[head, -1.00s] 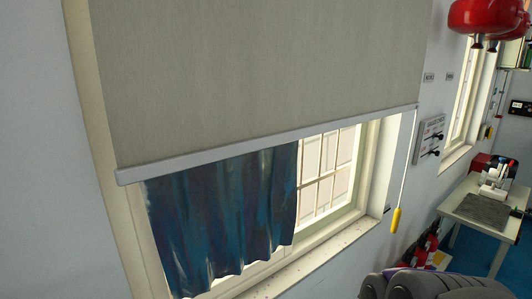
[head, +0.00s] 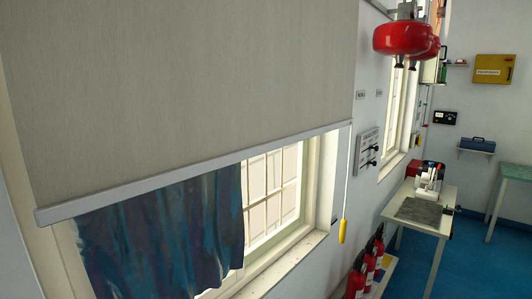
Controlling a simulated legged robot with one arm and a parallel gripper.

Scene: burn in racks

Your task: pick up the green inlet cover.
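I do not see a green inlet cover that I can make out in the head view. My gripper is not in the head view. A window with a grey roller blind (head: 190,90) and a blue curtain (head: 165,240) fills the left and middle of the view. A white table (head: 447,196) at the right holds a dark grey mat (head: 419,212) and several small items, too small to tell apart.
Several red fire extinguishers (head: 371,263) stand on a low base by the wall. A red round unit (head: 402,38) hangs overhead. A yellow pull handle (head: 343,231) hangs beside the window. Blue floor (head: 480,262) is clear right of the table. A green-topped table (head: 518,172) stands at the right edge.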

